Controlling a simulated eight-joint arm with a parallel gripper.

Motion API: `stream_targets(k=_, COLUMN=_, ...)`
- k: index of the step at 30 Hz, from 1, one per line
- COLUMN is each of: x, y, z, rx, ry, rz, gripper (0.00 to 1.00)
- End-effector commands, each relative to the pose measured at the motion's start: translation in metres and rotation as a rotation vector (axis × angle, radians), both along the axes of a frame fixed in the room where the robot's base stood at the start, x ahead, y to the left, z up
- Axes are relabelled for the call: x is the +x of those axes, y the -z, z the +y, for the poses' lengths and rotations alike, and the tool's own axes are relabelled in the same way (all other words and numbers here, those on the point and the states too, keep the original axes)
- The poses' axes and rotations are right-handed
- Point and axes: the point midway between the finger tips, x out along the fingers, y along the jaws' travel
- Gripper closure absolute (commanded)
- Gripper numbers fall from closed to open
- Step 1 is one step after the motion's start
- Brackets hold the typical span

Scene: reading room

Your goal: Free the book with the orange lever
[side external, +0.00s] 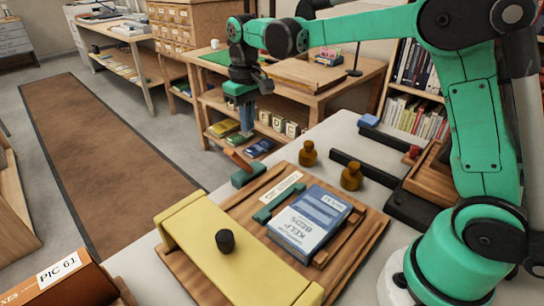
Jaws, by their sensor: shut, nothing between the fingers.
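The book (308,222), blue with a pale lower cover, lies flat on a wooden board (372,240) between wooden rails. A teal bar (277,204) reaches to its left edge. The orange lever (237,160) sticks up and left from a teal block (248,175) at the board's far left corner. My gripper (246,122) is above the lever, pointing down with its fingers shut and empty. Whether it touches the lever cannot be told from this angle.
Two brass weights (308,154) stand behind the board, near dark rails (362,170). A boxed book (60,280) is at the lower left. A shelved table (320,95) stands behind.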

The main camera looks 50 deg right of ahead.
Motion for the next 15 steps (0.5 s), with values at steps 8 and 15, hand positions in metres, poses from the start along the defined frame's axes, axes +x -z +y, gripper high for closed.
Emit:
stream_targets(k=8, x=0.0, y=-0.031, z=0.0, rx=0.0, ry=0.0, rz=0.0, gripper=1.0)
stream_targets(k=15, x=0.0, y=-0.053, z=0.0, rx=0.0, ry=0.0, rz=0.0, gripper=1.0)
